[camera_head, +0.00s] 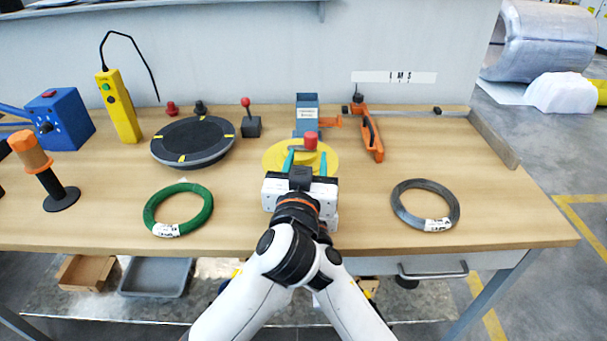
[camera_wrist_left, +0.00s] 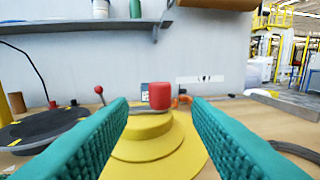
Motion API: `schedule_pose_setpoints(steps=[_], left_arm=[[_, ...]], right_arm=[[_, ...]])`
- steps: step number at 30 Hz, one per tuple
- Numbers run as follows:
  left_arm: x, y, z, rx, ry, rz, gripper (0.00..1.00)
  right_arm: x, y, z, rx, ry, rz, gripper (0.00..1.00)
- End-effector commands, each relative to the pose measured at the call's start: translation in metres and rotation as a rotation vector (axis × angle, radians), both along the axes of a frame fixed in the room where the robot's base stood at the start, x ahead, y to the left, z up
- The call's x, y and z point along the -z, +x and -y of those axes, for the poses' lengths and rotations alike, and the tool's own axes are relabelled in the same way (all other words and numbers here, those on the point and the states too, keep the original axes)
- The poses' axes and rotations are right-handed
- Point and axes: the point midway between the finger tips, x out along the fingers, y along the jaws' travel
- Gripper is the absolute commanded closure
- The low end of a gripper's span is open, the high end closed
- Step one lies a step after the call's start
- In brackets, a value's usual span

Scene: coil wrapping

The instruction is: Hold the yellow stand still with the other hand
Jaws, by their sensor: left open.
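The yellow stand (camera_head: 273,155) is a low round disc with a red knob (camera_head: 310,140) on top, at the table's middle. In the left wrist view the stand (camera_wrist_left: 150,145) shows stepped tiers under the red knob (camera_wrist_left: 160,95). My left gripper (camera_head: 306,158) has its teal fingers pointing at the stand, one on each side of the knob in the picture. The fingers are wide apart, with nothing gripped. Whether they touch the stand cannot be told. The gripper's body hides the near part of the stand in the head view. My right gripper's fingers do not show.
A green coil (camera_head: 178,209) lies at left and a grey coil (camera_head: 425,205) at right. A dark turntable (camera_head: 192,140) and a yellow remote (camera_head: 120,110) stand left of the stand. A blue-grey block (camera_head: 307,112) and an orange tool (camera_head: 370,132) are behind it.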

Motion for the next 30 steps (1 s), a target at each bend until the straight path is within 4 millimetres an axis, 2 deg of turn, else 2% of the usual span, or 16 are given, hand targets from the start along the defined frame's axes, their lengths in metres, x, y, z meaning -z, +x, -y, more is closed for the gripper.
schedule_pose_setpoints(steps=[3,9,21,22,26,30], left_arm=[[0.0,-0.022,-0.003,0.001,-0.003,-0.001,0.55],[0.0,-0.041,-0.006,0.0,-0.001,0.0,0.55],[0.0,-0.043,-0.006,-0.001,0.0,0.0,0.55],[0.0,-0.043,-0.006,-0.001,0.0,0.0,0.55],[0.0,-0.043,-0.006,-0.001,0.0,0.0,0.55],[0.0,-0.043,-0.006,-0.001,0.0,0.0,0.55]], right_arm=[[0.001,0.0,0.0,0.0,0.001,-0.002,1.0],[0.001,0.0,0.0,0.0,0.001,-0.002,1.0],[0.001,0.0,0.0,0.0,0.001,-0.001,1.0],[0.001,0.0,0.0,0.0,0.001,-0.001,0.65],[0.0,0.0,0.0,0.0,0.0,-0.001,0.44],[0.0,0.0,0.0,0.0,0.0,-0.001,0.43]])
